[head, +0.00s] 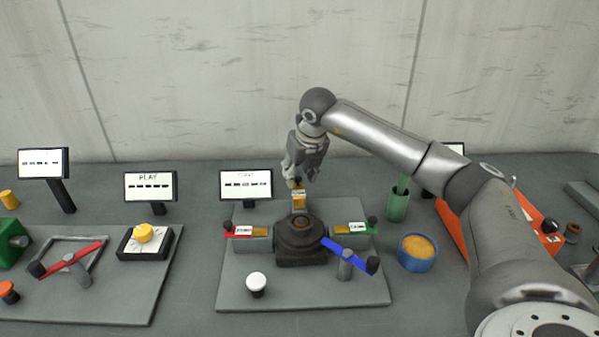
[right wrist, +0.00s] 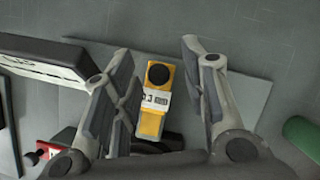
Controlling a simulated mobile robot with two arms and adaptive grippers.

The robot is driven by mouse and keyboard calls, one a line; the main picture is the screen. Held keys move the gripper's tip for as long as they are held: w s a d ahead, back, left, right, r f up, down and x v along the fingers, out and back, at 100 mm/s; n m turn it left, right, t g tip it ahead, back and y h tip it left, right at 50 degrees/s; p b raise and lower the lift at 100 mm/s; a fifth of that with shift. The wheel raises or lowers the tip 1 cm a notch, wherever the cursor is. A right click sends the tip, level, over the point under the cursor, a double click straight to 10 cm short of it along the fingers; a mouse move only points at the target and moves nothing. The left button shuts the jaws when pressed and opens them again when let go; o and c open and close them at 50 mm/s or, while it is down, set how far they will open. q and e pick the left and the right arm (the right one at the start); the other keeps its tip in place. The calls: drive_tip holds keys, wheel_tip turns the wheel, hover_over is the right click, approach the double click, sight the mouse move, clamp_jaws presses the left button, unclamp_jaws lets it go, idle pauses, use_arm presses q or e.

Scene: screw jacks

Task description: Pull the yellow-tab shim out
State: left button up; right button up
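The yellow-tab shim (head: 299,200) points to the back from the dark screw jack (head: 301,240) in the middle of the grey board. In the right wrist view the shim (right wrist: 151,123) shows its yellow body, a white label and a black knob at its far end. My right gripper (head: 301,178) is above the shim, pointing down. Its fingers are open, one on each side of the shim, with a gap on both sides. I cannot tell how far the fingertips are above the board. My left gripper is in neither view.
A red-tab shim (head: 240,232) and a green-tab shim (head: 357,229) stick out left and right of the jack. A blue lever (head: 346,252), a white button (head: 256,281), a display (head: 246,184), a green cup (head: 398,205) and a blue bowl (head: 417,259) stand around.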

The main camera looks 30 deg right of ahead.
drive_tip(key=shift+s+r, duration=0.1)
drive_tip(key=v, duration=1.1)
drive_tip(key=shift+r, duration=0.35)
